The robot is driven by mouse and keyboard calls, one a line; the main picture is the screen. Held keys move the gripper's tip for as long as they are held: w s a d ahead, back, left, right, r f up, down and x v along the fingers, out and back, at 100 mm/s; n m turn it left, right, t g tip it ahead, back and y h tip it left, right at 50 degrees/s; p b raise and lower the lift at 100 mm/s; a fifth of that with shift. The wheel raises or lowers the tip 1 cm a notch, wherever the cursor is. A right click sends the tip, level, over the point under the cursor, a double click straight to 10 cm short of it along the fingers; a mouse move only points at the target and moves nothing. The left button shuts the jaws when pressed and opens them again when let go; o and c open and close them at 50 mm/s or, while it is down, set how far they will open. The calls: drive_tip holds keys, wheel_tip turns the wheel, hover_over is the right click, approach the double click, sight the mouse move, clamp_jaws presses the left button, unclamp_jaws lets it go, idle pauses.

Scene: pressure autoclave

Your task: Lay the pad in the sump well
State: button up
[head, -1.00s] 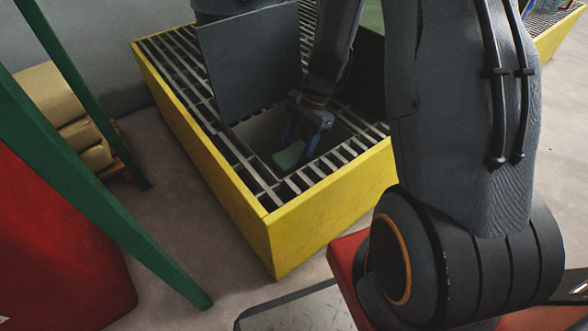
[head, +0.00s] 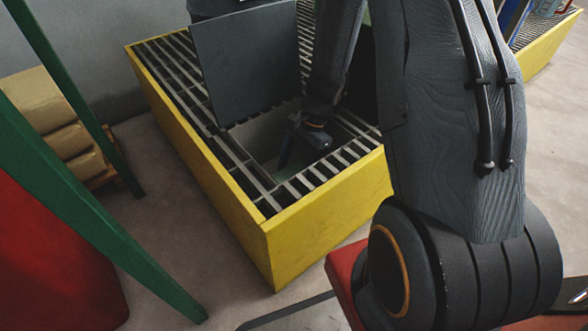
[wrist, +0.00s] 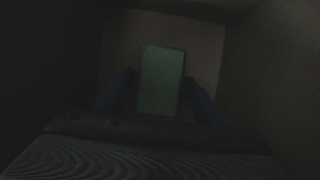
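The pad (wrist: 161,80) is a flat green rectangle, seen in the dark wrist view inside the sump well, slightly turned relative to my fingers. The sump well (head: 257,137) is a square opening in the yellow-sided grating, and its pale inner wall shows in the head view. My gripper (head: 284,161) reaches down into the well. In the wrist view my two blue fingers (wrist: 159,76) stand apart on either side of the pad, with a narrow dark gap at the left. The gripper looks open.
A dark raised lid (head: 247,62) stands behind the well. Metal grating (head: 180,70) surrounds it within a yellow rim (head: 325,205). A green frame leg (head: 100,205) and a red object (head: 50,240) are at left. Stacked tan sacks (head: 55,125) lie behind.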

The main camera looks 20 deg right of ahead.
sight(301, 168)
drive_tip(key=shift+o, duration=0.5)
drive_tip(key=shift+r, duration=0.1)
drive_tip(key=shift+r, duration=0.25)
drive_tip(key=shift+p+v, duration=2.15)
drive_tip(key=shift+v, duration=1.45)
